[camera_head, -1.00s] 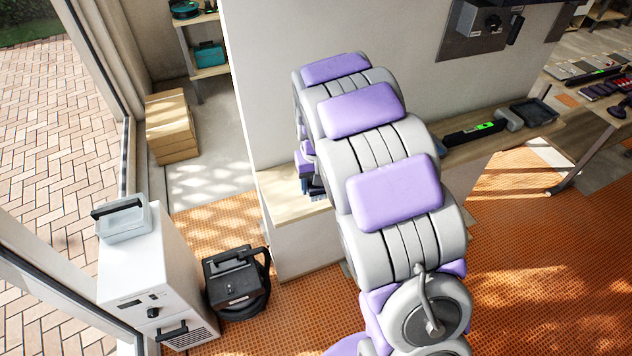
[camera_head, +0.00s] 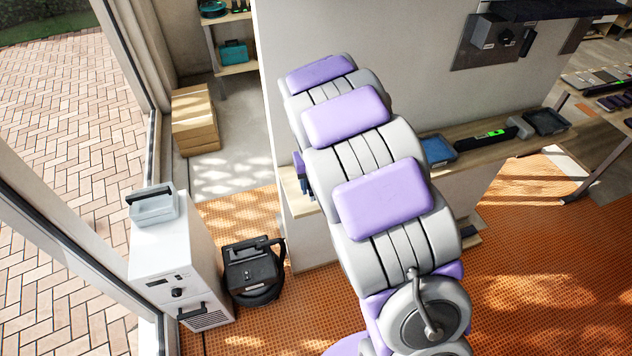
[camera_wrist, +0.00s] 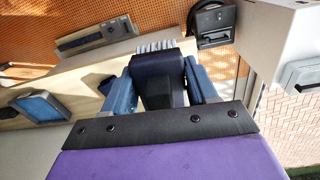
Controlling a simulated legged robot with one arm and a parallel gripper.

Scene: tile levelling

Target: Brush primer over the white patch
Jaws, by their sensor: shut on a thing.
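My gripper (camera_wrist: 160,85) has blue fingers on both sides of a dark brush (camera_wrist: 158,80) with pale bristles. It is shut on the brush. In the wrist view the bristles point up the picture, over the wooden bench top and toward the orange floor. In the head view my arm hides most of the gripper; a dark blue bit shows beside the bench's left end. A pale floor patch (camera_head: 222,178) lies beside the wall end, at the far edge of the orange matting; I cannot tell if it is the white patch. A blue tray (camera_head: 438,151) sits on the bench, also in the wrist view (camera_wrist: 42,106).
A black vacuum (camera_head: 252,272) and a white cabinet (camera_head: 172,262) with a clear box on top stand at the left. A dark tray (camera_head: 546,121) is on the bench. The orange floor (camera_head: 540,270) at right is open.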

